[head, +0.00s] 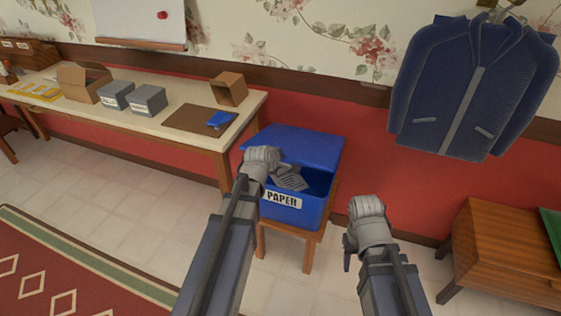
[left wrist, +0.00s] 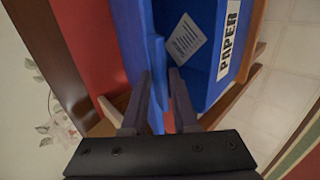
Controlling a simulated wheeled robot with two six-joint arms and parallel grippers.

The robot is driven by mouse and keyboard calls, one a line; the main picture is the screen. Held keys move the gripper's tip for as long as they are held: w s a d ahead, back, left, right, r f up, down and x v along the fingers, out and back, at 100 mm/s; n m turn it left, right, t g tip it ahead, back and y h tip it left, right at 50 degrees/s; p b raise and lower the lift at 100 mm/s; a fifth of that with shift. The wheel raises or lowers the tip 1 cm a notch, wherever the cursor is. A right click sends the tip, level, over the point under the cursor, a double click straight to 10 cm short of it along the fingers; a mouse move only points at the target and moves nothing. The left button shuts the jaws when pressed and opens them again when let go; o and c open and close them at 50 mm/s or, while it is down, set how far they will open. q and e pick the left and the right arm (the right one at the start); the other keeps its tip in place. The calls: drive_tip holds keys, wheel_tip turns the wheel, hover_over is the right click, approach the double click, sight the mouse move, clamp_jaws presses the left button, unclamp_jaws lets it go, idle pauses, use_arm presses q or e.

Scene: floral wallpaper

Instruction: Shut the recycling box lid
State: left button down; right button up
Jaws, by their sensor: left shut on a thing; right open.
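The blue recycling box (head: 310,210) with a "PAPER" label stands on a wooden stool (head: 307,257). Its blue lid (head: 305,143) is tilted partly open, and white papers (head: 290,178) show in the gap at the front. My left gripper (head: 263,158) is at the lid's front left. In the left wrist view my left gripper (left wrist: 155,85) is shut on the lid's edge (left wrist: 157,60), with one finger on each side. The label shows there too. My right gripper (head: 366,208) is open and empty, right of the box; its fingertips are mostly hidden by the wrist.
A long table (head: 180,125) at the left holds cardboard boxes, grey boxes and a brown board with a blue item. A blue jacket (head: 470,90) hangs on the right wall. A wooden cabinet (head: 505,250) stands at the right. Floor between the stool and cabinet is clear.

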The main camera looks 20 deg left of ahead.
use_arm(q)
drive_tip(key=c, duration=0.9)
unclamp_jaws()
drive_tip(key=p+v, duration=0.5)
drive_tip(key=v, duration=0.2)
drive_tip(key=shift+s+r, duration=0.25)
drive_tip(key=shift+s, duration=0.05)
drive_tip(key=shift+d, duration=0.1)
